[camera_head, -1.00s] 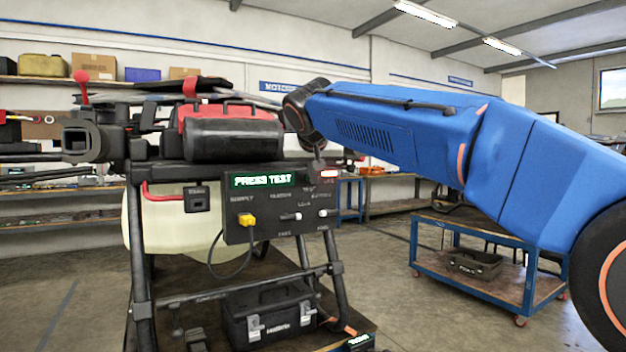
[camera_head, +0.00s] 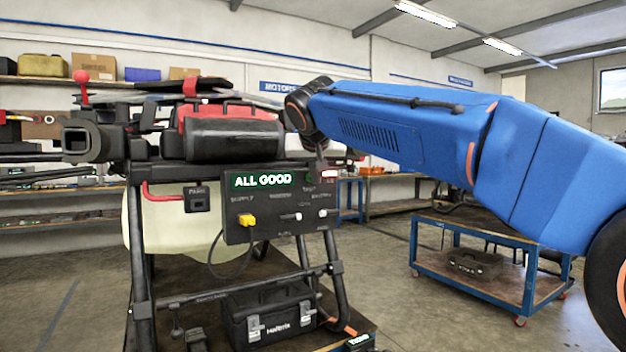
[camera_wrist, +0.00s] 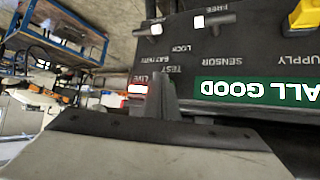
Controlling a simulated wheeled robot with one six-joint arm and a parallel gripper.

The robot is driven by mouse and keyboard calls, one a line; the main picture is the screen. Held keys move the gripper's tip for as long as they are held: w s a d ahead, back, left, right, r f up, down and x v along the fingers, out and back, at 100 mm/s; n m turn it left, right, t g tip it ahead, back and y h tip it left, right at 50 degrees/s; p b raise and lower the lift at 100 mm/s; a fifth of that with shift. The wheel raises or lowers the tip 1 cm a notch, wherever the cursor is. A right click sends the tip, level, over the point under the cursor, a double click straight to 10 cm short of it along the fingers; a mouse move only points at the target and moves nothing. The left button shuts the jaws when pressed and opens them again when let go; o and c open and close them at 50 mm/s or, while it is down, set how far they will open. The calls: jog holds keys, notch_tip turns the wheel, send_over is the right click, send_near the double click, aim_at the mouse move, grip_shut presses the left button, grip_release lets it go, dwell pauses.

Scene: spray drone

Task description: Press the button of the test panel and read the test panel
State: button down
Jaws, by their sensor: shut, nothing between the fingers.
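The test panel (camera_head: 265,208) is a dark box on the front of the drone, below its black and red body. Its green display (camera_head: 263,180) reads "ALL GOOD". A small red "LIVE" light (camera_head: 329,174) shows at its upper right. In the wrist view the panel (camera_wrist: 225,62) appears upside down, with the same display (camera_wrist: 258,92) and the word "TEST" beside the fingers. My gripper (camera_wrist: 160,90) is shut and empty, its tips at the panel by the "TEST" label. The tips hide the button, so I cannot tell whether they touch it. In the head view my gripper (camera_head: 319,160) is small and partly hidden.
A yellow plug (camera_head: 246,220) with a black cable sits on the panel, with small switches beside it. A black toolbox (camera_head: 270,316) lies below. A blue cart (camera_head: 480,265) stands at right, with open floor between.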

jog(key=s+d, duration=0.2)
jog(key=s, duration=0.1)
jog(key=s+d, duration=0.1)
jog(key=s, duration=0.1)
jog(key=shift+d, duration=0.15)
dwell(0.5)
dwell(0.4)
jog(key=s+d+f+g+h, duration=0.1)
jog(key=s+d+f+g, duration=0.1)
jog(key=s+d+f, duration=0.65)
jog(key=s+d+f+g, duration=0.1)
jog(key=s+d+f, duration=0.65)
jog(key=d, duration=0.65)
jog(key=s+d+f+g, duration=0.1)
jog(key=s+d+f, duration=0.3)
jog(key=s+f, duration=0.6)
jog(key=s+d+f+g, duration=0.2)
jog(key=s+d+f, duration=0.3)
jog(key=s+f, duration=0.5)
notch_tip(320, 180, down, 6)
jog(key=shift+s+r+m, duration=0.1)
jog(key=shift+s+m, duration=0.25)
jog(key=shift+m, duration=0.05)
